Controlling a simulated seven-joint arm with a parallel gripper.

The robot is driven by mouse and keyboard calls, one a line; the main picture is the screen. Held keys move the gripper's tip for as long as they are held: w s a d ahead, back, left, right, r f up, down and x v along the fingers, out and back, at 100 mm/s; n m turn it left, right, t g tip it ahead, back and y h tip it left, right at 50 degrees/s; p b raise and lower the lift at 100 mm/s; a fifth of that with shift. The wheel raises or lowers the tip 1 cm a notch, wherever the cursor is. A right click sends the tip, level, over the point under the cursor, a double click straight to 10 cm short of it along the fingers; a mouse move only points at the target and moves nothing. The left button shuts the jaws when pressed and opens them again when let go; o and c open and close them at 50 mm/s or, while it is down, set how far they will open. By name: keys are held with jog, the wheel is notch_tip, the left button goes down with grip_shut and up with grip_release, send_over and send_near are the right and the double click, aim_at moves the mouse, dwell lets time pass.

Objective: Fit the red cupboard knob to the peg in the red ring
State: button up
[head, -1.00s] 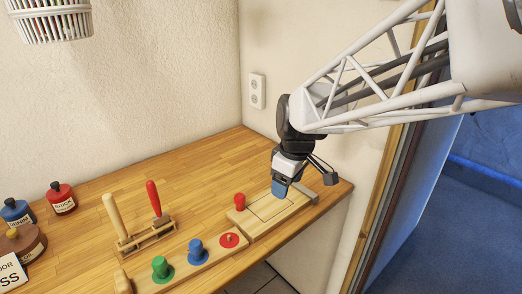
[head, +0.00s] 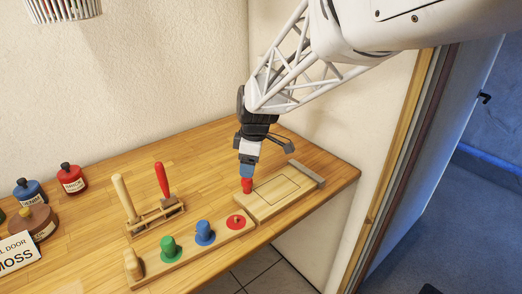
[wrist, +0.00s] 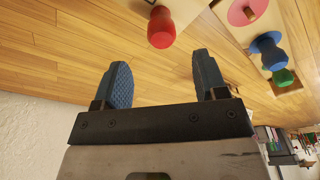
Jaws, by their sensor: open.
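The red knob (head: 247,187) stands at the left end of the light wooden board, and in the wrist view it (wrist: 161,28) is beyond the fingertips, not between them. My gripper (head: 249,172) is open and empty, pointing down just above the red knob in the head view; its blue finger pads (wrist: 158,80) are spread apart in the wrist view. The red ring (head: 236,222) lies at the right end of the knob rail with a small peg at its middle. The red ring also shows at the top of the wrist view (wrist: 240,13).
The rail (head: 190,250) also carries a blue knob (head: 205,232) and a green knob (head: 169,249). The wooden board (head: 272,208) has a marked outline and a grey end strip.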

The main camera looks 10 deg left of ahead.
aim_at(246, 183)
jog(key=shift+a+f, duration=0.2)
jog(key=shift+f, duration=1.05)
jog(key=shift+f, duration=0.1)
jog(key=shift+s+a+f, duration=0.1)
jog(key=shift+a+f, duration=0.05)
jog(key=shift+f, duration=1.1)
jog(key=shift+s+a+f, duration=0.1)
jog(key=shift+a+f, duration=0.05)
jog(key=shift+f, duration=1.1)
jog(key=shift+w, duration=0.1)
jog(key=c, duration=1)
